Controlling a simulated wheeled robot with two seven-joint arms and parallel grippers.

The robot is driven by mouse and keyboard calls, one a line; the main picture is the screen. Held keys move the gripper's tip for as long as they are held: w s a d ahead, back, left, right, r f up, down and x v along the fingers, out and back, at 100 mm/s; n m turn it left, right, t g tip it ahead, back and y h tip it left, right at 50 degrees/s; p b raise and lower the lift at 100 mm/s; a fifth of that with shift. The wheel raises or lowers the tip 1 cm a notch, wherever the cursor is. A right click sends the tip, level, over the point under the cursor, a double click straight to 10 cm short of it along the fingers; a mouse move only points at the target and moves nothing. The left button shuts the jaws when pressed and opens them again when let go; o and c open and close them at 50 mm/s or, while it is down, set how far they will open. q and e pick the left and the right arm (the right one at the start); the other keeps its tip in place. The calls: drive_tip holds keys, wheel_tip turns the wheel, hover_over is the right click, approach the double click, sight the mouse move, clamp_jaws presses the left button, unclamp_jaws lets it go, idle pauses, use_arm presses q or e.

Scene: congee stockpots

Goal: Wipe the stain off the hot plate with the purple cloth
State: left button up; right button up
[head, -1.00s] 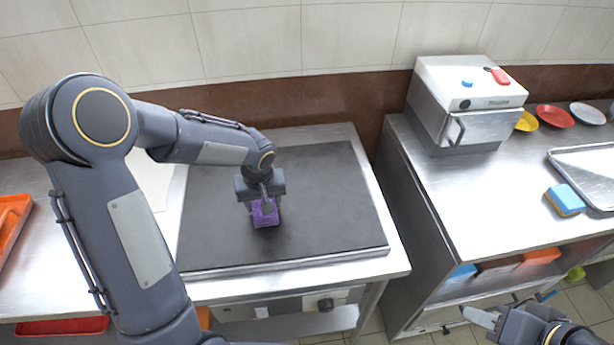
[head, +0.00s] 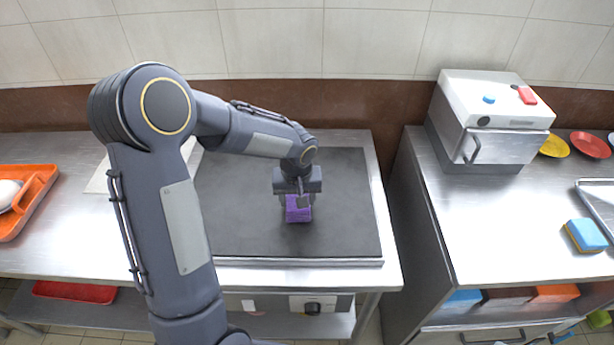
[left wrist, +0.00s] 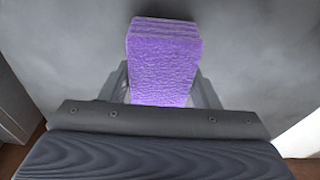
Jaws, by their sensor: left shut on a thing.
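The purple cloth (head: 298,213) is a folded block, held by my left gripper (head: 297,203) low over the dark hot plate (head: 240,230). In the left wrist view the cloth (left wrist: 163,55) sits between the fingers, with the grey plate surface (left wrist: 60,60) around it. I cannot tell for sure whether the cloth touches the plate. No distinct stain shows; faint darker smudges appear on the plate, and the arm and cloth hide part of it. My right gripper is not in view.
An orange tray (head: 37,200) with a white item lies at the far left. A gap separates the counters.

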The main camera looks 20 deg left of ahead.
use_arm(q)
wheel_tip(320, 180, up, 2)
drive_tip(key=shift+w+d+r+p, duration=0.1)
drive_tip(key=shift+r+p, duration=0.1)
drive_tip(key=shift+p, duration=0.15)
drive_tip(key=shift+s+a+r+p, duration=0.2)
drive_tip(key=shift+a+r+p, duration=0.1)
drive_tip(key=shift+r+p, duration=0.3)
drive_tip(key=shift+w+d+r+p, duration=0.15)
drive_tip(key=shift+r+p, duration=0.25)
drive_tip(key=shift+r, duration=0.4)
wheel_tip(320, 180, up, 2)
drive_tip(key=shift+r+p, duration=0.1)
drive_tip(key=shift+p, duration=0.7)
drive_tip(key=shift+r, duration=0.35)
